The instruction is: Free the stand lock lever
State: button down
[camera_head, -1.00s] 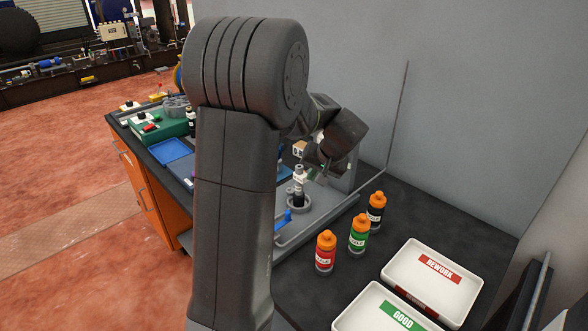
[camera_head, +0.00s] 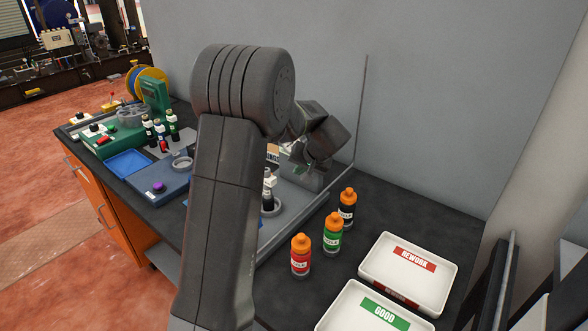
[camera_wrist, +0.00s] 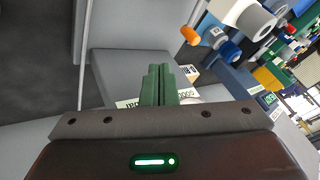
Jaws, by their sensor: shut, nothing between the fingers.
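The grey stand (camera_head: 292,220) is on the dark bench, partly hidden behind my arm. A small black and white bottle-like part (camera_head: 268,190) stands upright in a ring on it. The blue lever-like piece seen earlier at the stand's front is hidden behind my arm in the head view. In the wrist view, a small orange-tipped piece (camera_wrist: 190,36) and a blue piece (camera_wrist: 227,47) show beside a white cylinder (camera_wrist: 248,15); I cannot tell whether either is the lock lever. My gripper's green fingers (camera_wrist: 158,86) are shut and empty, apart from these pieces.
Red (camera_head: 300,256), green (camera_head: 333,235) and black (camera_head: 347,208) bottles with orange caps stand right of the stand. The REWORK tray (camera_head: 440,287) and GOOD tray (camera_head: 345,308) are nearer. A blue tray (camera_head: 127,163) lies left. A wall stands behind.

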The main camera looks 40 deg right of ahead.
jog(key=p+x, duration=0.2)
jog(key=x, duration=0.6)
jog(key=shift+w+a+r+p, duration=0.15)
jog(key=shift+w+a+p, duration=0.45)
jog(key=shift+w+a, duration=0.6)
jog(key=shift+w, duration=0.35)
jog(key=shift+w+f+b, duration=0.35)
jog(key=shift+w+b, duration=0.05)
jog(key=shift+b, duration=0.4)
jog(key=shift+w+a+r+b, duration=0.15)
jog(key=shift+w+b, duration=0.55)
jog(key=shift+b, duration=0.35)
jog(key=shift+r, duration=0.1)
